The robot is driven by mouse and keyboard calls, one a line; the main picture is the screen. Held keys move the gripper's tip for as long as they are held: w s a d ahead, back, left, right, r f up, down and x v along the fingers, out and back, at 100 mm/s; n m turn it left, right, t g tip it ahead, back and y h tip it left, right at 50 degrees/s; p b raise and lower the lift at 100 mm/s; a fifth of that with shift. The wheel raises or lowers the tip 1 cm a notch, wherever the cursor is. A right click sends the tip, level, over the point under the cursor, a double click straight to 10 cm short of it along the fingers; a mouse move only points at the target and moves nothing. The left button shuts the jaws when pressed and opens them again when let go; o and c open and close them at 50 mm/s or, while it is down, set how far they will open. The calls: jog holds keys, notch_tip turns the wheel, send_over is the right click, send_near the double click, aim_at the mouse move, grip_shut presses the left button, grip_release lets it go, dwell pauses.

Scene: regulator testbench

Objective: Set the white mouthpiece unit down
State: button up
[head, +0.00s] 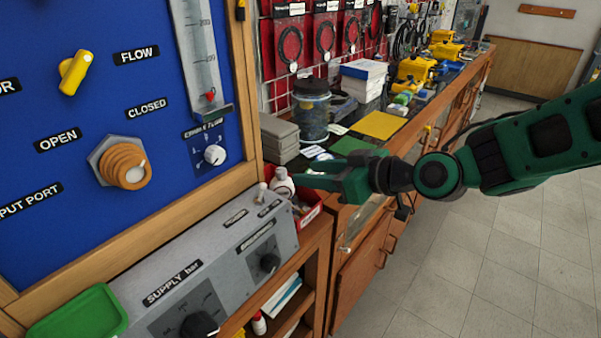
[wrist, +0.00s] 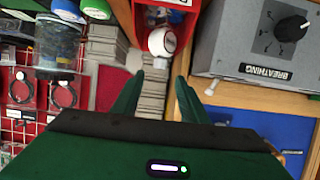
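The white mouthpiece unit (head: 283,183) appears at the red bin, just beyond my fingertips in the head view. In the wrist view a white round piece with a dark-ringed face (wrist: 162,41), likely the same unit, sits at the bin's edge. My gripper (head: 300,178) is green and reaches in from the right. In the wrist view its two fingers (wrist: 160,80) stand apart, with the white piece just past their tips and a visible gap between them. I see no finger closed on it. The unit's lower part is hidden in the head view.
The red bin (head: 308,216) stands between the grey supply box (head: 215,262) and the wooden bench. Grey stacked blocks (head: 279,138) and a clear jar (head: 312,108) stand behind it. The blue panel (head: 110,150) rises at left. A green tray (head: 80,315) lies at lower left.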

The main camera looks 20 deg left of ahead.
jog(key=shift+v, duration=2.2)
jog(key=d+f+m+h, duration=0.2)
jog(key=d+m+h, duration=0.1)
jog(key=d, duration=0.8)
jog(key=s+d+f+m+h, duration=0.1)
jog(key=d+f+m+h, duration=0.25)
jog(key=d, duration=0.75)
jog(key=d+f+m+h, duration=0.2)
jog(key=d+m+h, duration=0.1)
jog(key=d, duration=0.8)
jog(key=s+d+m+g+h, duration=0.3)
jog(key=s+d+m, duration=0.7)
jog(key=s+d, duration=0.7)
jog(key=s+g, duration=0.2)
jog(key=s, duration=0.1)
jog(key=shift+s, duration=0.35)
jog(key=shift+m, duration=0.25)
